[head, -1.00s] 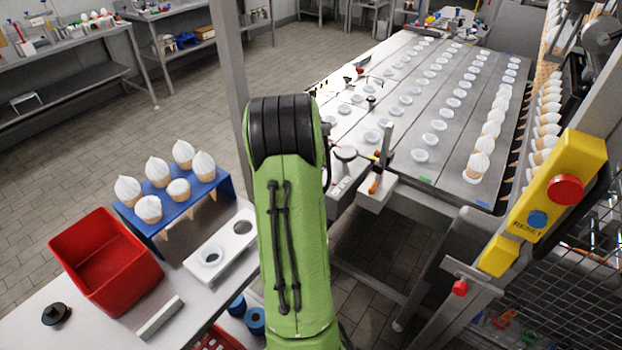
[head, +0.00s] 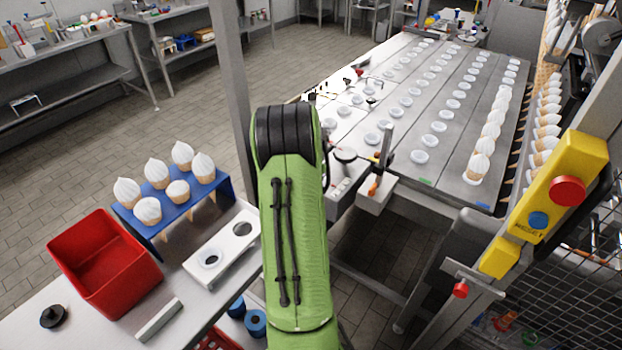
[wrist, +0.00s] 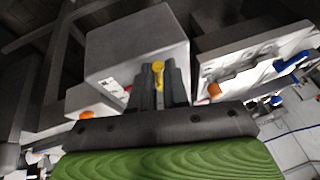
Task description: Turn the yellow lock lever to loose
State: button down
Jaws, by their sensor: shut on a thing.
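The yellow lock lever (wrist: 158,67) shows in the wrist view as a small yellow piece with a rounded end, in front of a grey box (wrist: 120,48). My gripper (wrist: 158,82) has its two dark fingers on either side of the lever and is shut on it. Most of the lever's length is hidden by the fingers. I cannot tell which position the lever is in. In the head view my green arm covers the gripper.
A conveyor (head: 440,160) with rows of white-rimmed holders runs behind my arm. A grey box with an orange knob (head: 374,187) stands close to its right. At left are a red bin (head: 105,290) and a blue rack (head: 215,182) with several cones.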

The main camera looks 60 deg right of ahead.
jog(key=shift+w, duration=0.1)
jog(key=w+m+g, duration=0.1)
jog(key=m, duration=0.1)
jog(key=m+g, duration=0.1)
jog(key=m, duration=0.1)
jog(key=w+d+m+g, duration=0.1)
jog(key=m, duration=0.2)
jog(key=shift+w, duration=0.3)
jog(key=m+p, duration=0.1)
jog(key=m, duration=0.1)
jog(key=w+d+m+g+y+p, duration=0.1)
jog(key=shift+d+r+m+p, duration=0.1)
jog(key=shift+m+p, duration=0.2)
jog(key=shift+m, duration=0.1)
jog(key=shift+w+d+m+g+y+p, duration=0.1)
jog(key=shift+d+m+g+y+p, duration=0.3)
jog(key=shift+m+p, duration=0.5)
jog(key=shift+w+d+m+g+y+p, duration=0.1)
jog(key=shift+d+m+g+y+p, duration=0.25)
jog(key=shift+m+p, duration=0.55)
jog(key=shift+m, duration=0.3)
jog(key=c, duration=1.1)
grip_release()
